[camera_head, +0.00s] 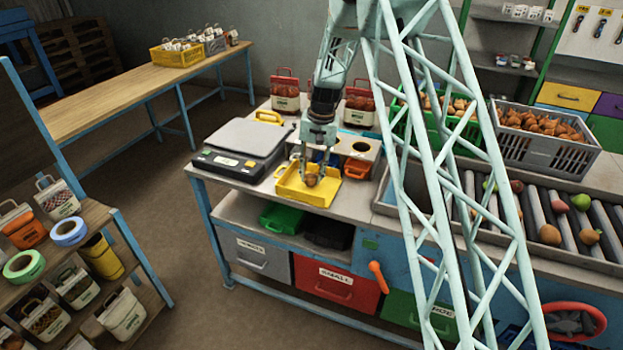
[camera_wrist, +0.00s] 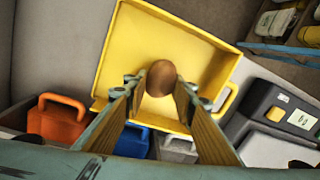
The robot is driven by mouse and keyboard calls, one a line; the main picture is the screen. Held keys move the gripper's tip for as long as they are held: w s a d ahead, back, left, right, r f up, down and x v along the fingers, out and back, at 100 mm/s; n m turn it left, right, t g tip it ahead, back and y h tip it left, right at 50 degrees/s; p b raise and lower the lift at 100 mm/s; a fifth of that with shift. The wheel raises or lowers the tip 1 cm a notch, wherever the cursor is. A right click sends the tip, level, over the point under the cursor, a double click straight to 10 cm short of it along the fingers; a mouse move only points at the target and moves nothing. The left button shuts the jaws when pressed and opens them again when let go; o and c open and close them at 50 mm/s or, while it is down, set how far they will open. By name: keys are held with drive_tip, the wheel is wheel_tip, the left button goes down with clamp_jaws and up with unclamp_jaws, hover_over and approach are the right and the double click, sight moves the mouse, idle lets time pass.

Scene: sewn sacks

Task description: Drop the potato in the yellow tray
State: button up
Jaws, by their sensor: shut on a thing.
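The potato (camera_wrist: 161,78) is brown and rounded, held between the fingertips of my gripper (camera_wrist: 159,88) in the wrist view. In the head view the potato (camera_head: 311,180) shows low between the fingers of my gripper (camera_head: 315,172). The yellow tray (camera_head: 292,195) lies on the workbench to the right of the scale. In the wrist view the tray (camera_wrist: 115,72) is behind the potato, which appears over its inside. I cannot tell whether the potato touches the tray floor.
A grey scale (camera_head: 240,148) stands left of the tray. An orange-handled block (camera_head: 357,167) is close on its right. Red-topped sacks (camera_head: 285,95) stand behind. A roller conveyor (camera_head: 548,215) with loose produce and a grey crate (camera_head: 545,150) are to the right.

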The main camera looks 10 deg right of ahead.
sight(316, 176)
drive_tip(key=shift+f, duration=0.65)
drive_tip(key=shift+f, duration=0.2)
drive_tip(key=o, duration=0.9)
drive_tip(key=shift+r, duration=0.25)
drive_tip(key=r, duration=0.6)
drive_tip(key=d+r, duration=0.1)
drive_tip(key=r, duration=0.3)
drive_tip(key=shift+s+d, duration=0.1)
drive_tip(key=shift+s, duration=0.1)
drive_tip(key=shift+d+r, duration=0.1)
drive_tip(key=shift+r, duration=0.8)
drive_tip(key=shift+s+r, duration=0.1)
